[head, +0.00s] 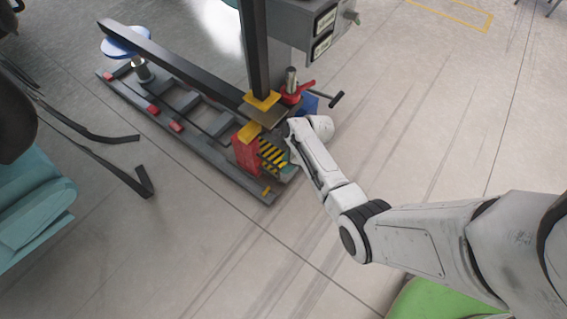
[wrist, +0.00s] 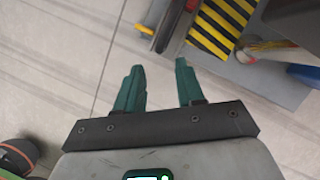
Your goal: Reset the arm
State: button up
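My white arm (head: 405,235) reaches from the lower right of the head view up to the dark rail machine (head: 185,118) near the middle. My gripper (wrist: 160,80) shows in the wrist view with two teal fingers spread apart. Only bare floor shows between them, so it is open and empty. In the head view the gripper is mostly hidden at the arm's far end, beside the yellow-and-black striped plate (head: 272,155). That striped plate also shows in the wrist view (wrist: 222,22), beyond the fingertips. I cannot tell whether the gripper touches the machine.
A red block (head: 245,152) and a dark upright post (head: 255,50) stand close to the arm's end. A grey cabinet (head: 315,25) is behind. A teal seat (head: 30,205) is at the left. Open tiled floor (head: 430,120) lies to the right.

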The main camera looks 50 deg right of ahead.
jog(key=shift+s+d+r, duration=0.1)
jog(key=shift+r, duration=0.15)
dwell(0.5)
jog(key=s+a+r+n+g+h, duration=0.1)
jog(key=s+a+r+n, duration=0.65)
jog(key=s+n, duration=0.5)
jog(key=s+a+r+n+g+h, duration=0.2)
jog(key=s+a+r+n, duration=0.55)
jog(key=n, duration=0.85)
notch_tip(320, 180, up, 32)
jog(key=s+d+p, duration=0.1)
jog(key=p, duration=2.9)
jog(key=shift+s+d+f, duration=0.2)
jog(key=shift+s+d, duration=0.05)
jog(key=shift+d, duration=0.15)
